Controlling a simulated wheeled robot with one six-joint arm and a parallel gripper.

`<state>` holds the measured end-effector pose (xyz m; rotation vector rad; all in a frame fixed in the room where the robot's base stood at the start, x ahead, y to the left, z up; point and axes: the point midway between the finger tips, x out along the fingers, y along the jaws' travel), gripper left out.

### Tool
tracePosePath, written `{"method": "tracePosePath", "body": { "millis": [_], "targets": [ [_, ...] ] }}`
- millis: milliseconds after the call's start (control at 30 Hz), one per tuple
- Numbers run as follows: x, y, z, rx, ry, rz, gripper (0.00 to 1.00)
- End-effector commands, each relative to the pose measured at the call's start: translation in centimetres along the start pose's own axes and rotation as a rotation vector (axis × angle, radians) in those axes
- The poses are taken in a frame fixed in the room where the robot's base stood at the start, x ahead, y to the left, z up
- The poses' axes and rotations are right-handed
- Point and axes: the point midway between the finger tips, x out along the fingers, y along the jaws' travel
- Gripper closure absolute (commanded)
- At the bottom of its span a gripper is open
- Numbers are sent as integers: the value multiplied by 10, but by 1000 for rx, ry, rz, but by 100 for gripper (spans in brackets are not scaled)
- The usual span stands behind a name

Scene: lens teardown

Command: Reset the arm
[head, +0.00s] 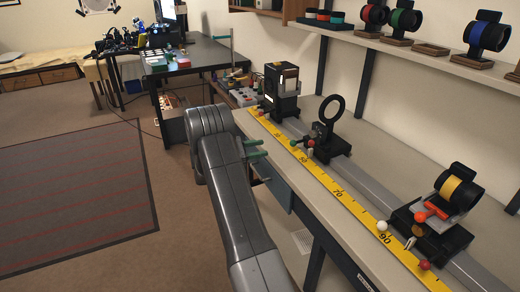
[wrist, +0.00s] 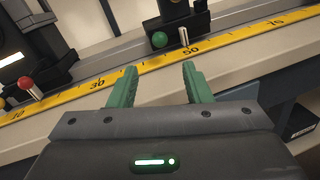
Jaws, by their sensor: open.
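My gripper (head: 256,157) is at the front edge of the long bench, beside the yellow ruler. In the wrist view its two green fingers (wrist: 160,86) stand apart with nothing between them. My grey arm reaches up from the bottom of the head view to this spot. The gripper is apart from the mounts on the rail, and the ruler shows beyond the fingertips in the wrist view.
The bench carries a yellow ruler (head: 343,193), a black lamp box (head: 282,88), a ring holder (head: 330,118) and a yellow-banded lens mount (head: 452,192) on a rail. A shelf (head: 400,43) with colour-banded lenses hangs above. The floor left of my arm is clear.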

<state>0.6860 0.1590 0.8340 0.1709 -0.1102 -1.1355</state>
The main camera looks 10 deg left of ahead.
Motion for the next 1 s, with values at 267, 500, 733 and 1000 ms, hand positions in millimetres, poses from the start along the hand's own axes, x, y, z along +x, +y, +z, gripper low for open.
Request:
{"method": "tracePosePath", "body": {
  "millis": [267, 500, 733, 1000],
  "targets": [
    [17, 0, 0, 0, 0, -2, 55],
    [62, -1, 1, -1, -1, -4, 55],
    [107, -1, 0, -1, 0, -4, 55],
    [139, 0, 0, 0, 0, -1, 55]
  ]
}}
